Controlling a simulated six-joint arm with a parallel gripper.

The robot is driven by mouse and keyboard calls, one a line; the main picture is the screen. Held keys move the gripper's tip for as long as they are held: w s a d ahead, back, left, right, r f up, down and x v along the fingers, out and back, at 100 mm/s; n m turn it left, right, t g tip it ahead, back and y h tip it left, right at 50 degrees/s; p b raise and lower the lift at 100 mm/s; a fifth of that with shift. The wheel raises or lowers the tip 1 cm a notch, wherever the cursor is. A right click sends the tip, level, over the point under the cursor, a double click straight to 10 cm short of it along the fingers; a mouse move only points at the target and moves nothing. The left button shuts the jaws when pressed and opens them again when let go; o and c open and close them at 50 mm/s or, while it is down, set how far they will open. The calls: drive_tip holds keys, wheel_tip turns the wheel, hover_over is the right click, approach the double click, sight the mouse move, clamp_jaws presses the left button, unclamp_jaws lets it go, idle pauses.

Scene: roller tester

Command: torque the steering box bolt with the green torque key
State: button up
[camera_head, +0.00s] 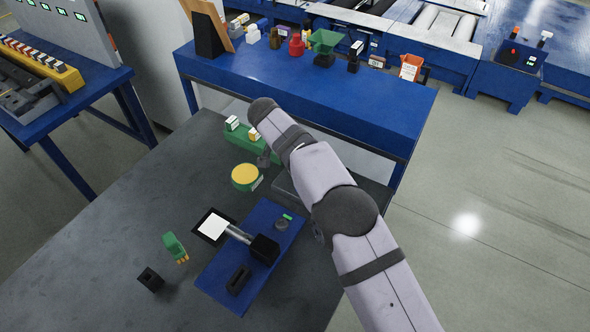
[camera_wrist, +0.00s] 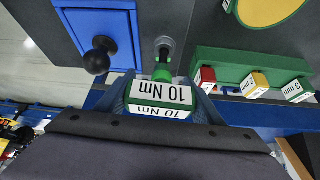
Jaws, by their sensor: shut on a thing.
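My gripper (camera_wrist: 162,98) is shut on the green key (camera_wrist: 160,92) marked 10 Nm, whose grey shank points away from the jaws. The key is beside the green rack (camera_wrist: 225,62); whether it touches the table is unclear. In the head view my arm mostly hides the gripper and key, near the green rack (camera_head: 262,151). A blue plate (camera_head: 222,277) nearer the camera carries a black block (camera_head: 264,249) with a grey shaft (camera_head: 237,234) and a small round grey part (camera_head: 281,224). I cannot tell for sure which part is the steering box bolt.
A round green holder with a yellow top (camera_head: 245,175) stands beside the rack. A green connector (camera_head: 174,246) and a black block (camera_head: 151,280) lie on the grey table. A black ball knob (camera_wrist: 97,56) stands by a blue panel (camera_wrist: 103,22). A blue bench (camera_head: 290,95) is behind.

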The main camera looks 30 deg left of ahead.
idle(0.6)
drive_tip(key=shift+r+p, duration=0.25)
drive_tip(key=shift+p, duration=0.05)
drive_tip(key=shift+r+p, duration=0.6)
drive_tip(key=shift+r, duration=0.6)
drive_tip(key=shift+r, duration=0.15)
wheel_tip(320, 180, up, 4)
drive_tip(key=p, duration=0.3)
drive_tip(key=shift+a+f+b, duration=0.1)
drive_tip(key=shift+f+b, duration=0.1)
drive_tip(key=shift+b, duration=0.15)
